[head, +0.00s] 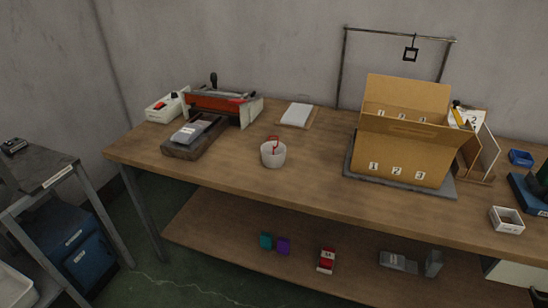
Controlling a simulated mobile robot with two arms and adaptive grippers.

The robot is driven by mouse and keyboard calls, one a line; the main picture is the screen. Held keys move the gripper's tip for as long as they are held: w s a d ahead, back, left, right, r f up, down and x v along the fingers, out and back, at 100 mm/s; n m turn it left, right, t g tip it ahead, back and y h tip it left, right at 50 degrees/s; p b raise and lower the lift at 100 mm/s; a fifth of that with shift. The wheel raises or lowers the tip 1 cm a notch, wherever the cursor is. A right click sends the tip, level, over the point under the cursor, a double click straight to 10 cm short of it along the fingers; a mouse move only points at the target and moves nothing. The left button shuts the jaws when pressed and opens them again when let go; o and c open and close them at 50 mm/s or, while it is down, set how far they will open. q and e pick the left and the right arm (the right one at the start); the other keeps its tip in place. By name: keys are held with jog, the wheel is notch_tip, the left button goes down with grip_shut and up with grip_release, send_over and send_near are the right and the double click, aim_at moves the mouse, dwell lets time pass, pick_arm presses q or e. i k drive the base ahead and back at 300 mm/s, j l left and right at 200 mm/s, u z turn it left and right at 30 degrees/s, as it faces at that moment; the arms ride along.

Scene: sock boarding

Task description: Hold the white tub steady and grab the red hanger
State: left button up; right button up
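The white tub (273,156) stands upright on the wooden workbench, left of the bench's middle. The red hanger (275,142) is a thin red shape sticking up out of the tub's top; its lower part is hidden inside the tub. Neither of my grippers shows in the head view, so I see nothing touching the tub or the hanger.
The wooden bench (310,180) is clear around the tub. A red-and-white machine (222,104) and a grey block on a dark base (188,144) stand to its left. A white pad (297,115) lies behind. A numbered cardboard box (400,140) stands to the right.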

aim_at(274, 149)
jog(key=i+j+z, duration=0.45)
jog(key=i+j, duration=0.2)
jog(key=j, duration=0.25)
